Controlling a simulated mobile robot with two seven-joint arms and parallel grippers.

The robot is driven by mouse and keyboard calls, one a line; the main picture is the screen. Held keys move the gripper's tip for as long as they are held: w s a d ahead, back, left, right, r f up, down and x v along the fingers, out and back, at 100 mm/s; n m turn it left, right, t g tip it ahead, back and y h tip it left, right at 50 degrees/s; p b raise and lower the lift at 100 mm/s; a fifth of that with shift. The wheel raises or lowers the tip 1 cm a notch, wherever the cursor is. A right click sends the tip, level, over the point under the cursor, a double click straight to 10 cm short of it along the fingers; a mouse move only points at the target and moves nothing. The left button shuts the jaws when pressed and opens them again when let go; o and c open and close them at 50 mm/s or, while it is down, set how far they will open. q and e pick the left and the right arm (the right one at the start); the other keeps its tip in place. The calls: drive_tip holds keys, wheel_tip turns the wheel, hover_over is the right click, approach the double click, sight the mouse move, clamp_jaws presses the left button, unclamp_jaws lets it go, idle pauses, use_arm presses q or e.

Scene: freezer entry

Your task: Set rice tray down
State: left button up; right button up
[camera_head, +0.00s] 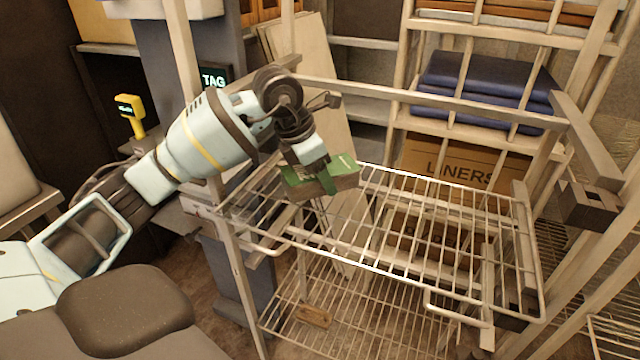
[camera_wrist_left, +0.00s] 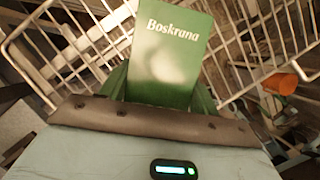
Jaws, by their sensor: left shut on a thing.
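The rice tray, a small green-topped box with brownish sides (camera_head: 338,181), is in my left gripper (camera_head: 322,176) at the left part of the wire shelf (camera_head: 430,225). In the left wrist view the green box (camera_wrist_left: 172,50) shows the name "Boskrana", with green fingers on both sides of it. My left gripper is shut on the box. The box looks over the shelf's wires; whether it touches them I cannot tell. My right gripper is not in view.
The rest of the wire shelf is bare. A rack frame post (camera_head: 190,90) stands close to my left arm. A lower wire shelf (camera_head: 350,325) holds a small brown block (camera_head: 313,315). Behind are a "LINERS" carton (camera_head: 465,160) and folded blue cloths (camera_head: 485,85). An orange cup-like thing (camera_wrist_left: 280,84) shows in the left wrist view.

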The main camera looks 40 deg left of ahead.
sight(320, 186)
use_arm(q)
drive_tip(key=shift+w+a, duration=0.2)
drive_tip(key=shift+w, duration=0.05)
drive_tip(key=shift+f, duration=1.75)
drive_tip(key=shift+f, duration=0.2)
drive_tip(key=o, duration=1.2)
drive_tip(key=v, duration=1.2)
drive_tip(key=shift+a+r+p, duration=0.15)
drive_tip(key=shift+r+p, duration=0.05)
drive_tip(key=shift+p, duration=0.15)
